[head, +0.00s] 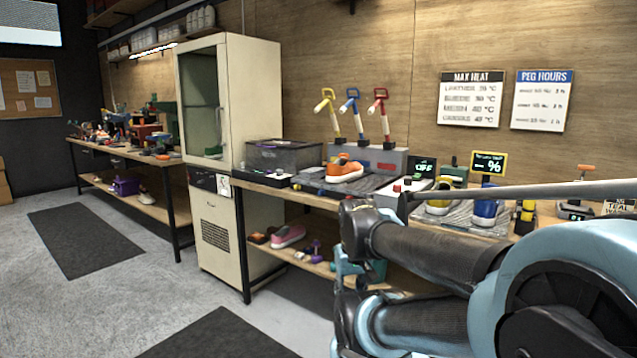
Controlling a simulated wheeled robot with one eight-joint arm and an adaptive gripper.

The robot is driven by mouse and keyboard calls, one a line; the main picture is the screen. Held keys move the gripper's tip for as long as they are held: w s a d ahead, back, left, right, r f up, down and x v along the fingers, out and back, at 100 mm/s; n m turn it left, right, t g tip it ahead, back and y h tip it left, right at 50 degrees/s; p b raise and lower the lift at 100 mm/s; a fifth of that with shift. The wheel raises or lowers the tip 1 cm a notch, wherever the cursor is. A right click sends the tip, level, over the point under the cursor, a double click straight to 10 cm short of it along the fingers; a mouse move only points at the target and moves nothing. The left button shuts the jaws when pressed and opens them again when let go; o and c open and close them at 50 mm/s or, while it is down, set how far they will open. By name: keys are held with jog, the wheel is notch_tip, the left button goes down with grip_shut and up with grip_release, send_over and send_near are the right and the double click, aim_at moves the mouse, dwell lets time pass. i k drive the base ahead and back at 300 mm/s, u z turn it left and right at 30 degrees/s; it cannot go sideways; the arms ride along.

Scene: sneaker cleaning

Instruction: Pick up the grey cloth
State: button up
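I cannot make out a grey cloth for certain. A grey, ribbed flat surface (462,226) lies on the right part of the bench, under a yellow-and-white shoe (438,207) and a blue shoe (486,212); I cannot tell whether it is cloth or a mat. My blue and black arm fills the lower right and hides part of the bench and lower shelf. Its folded dark end is in front of the bench edge. I cannot pick out the gripper fingers or see anything held.
An orange sneaker (345,169) sits on the workbench by a clear dark bin (283,156). Yellow, blue and red handled tools stand behind it. A tall cream cabinet (257,105) stands left of the bench. A pink shoe (288,236) is on the lower shelf.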

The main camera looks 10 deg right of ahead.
aim_at(313, 173)
jog(key=u, duration=0.65)
jog(key=i, duration=1.35)
jog(key=u, duration=0.1)
